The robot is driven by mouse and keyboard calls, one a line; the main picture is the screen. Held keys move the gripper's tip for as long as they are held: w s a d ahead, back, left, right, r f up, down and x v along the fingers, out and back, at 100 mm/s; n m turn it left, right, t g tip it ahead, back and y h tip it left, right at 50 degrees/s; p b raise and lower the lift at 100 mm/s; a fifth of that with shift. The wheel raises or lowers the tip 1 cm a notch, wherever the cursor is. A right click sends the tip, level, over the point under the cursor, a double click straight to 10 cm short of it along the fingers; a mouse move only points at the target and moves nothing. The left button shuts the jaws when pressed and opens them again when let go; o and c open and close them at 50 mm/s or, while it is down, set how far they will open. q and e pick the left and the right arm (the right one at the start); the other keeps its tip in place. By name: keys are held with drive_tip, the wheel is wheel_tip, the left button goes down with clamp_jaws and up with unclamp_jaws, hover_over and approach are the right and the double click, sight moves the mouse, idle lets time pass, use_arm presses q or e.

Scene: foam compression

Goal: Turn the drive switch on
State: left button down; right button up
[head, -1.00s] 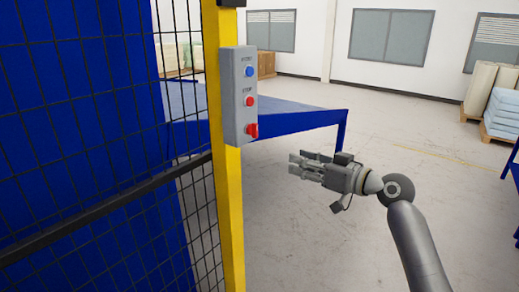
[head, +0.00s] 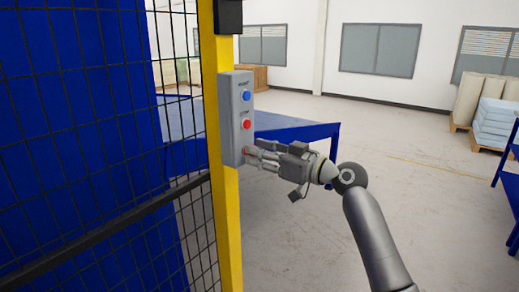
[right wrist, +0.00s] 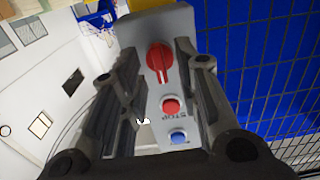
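The grey control box (head: 228,120) is mounted on a yellow post. It carries a blue button (head: 246,95), a red button (head: 247,125) and, at its lower end, a red rotary switch mostly hidden by my fingers in the head view. In the right wrist view the red switch (right wrist: 160,58) shows clearly, with the red button (right wrist: 171,106) and blue button (right wrist: 178,138) below it. My right gripper (head: 251,155) is open at the switch, one finger on each side of it. Whether the fingers touch it I cannot tell. My left gripper is not in view.
The yellow post (head: 231,230) and black mesh fence (head: 90,150) stand left of my right arm, with a blue panel behind. A blue table (head: 290,133) stands behind the box. Wrapped goods on a pallet (head: 492,120) are at the far right. The floor between is clear.

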drive_tip(key=shift+a, duration=0.15)
drive_tip(key=shift+c, duration=0.4)
clamp_jaws()
drive_tip(key=shift+w+m, duration=0.1)
drive_tip(key=shift+m, duration=0.2)
drive_tip(key=shift+w+f+m+p, duration=0.1)
drive_tip(key=shift+m+p, duration=2.2)
drive_tip(key=shift+m, duration=2)
drive_tip(key=shift+w+f+m+p, duration=0.1)
drive_tip(key=shift+m+p, duration=2.2)
drive_tip(key=shift+m, duration=2)
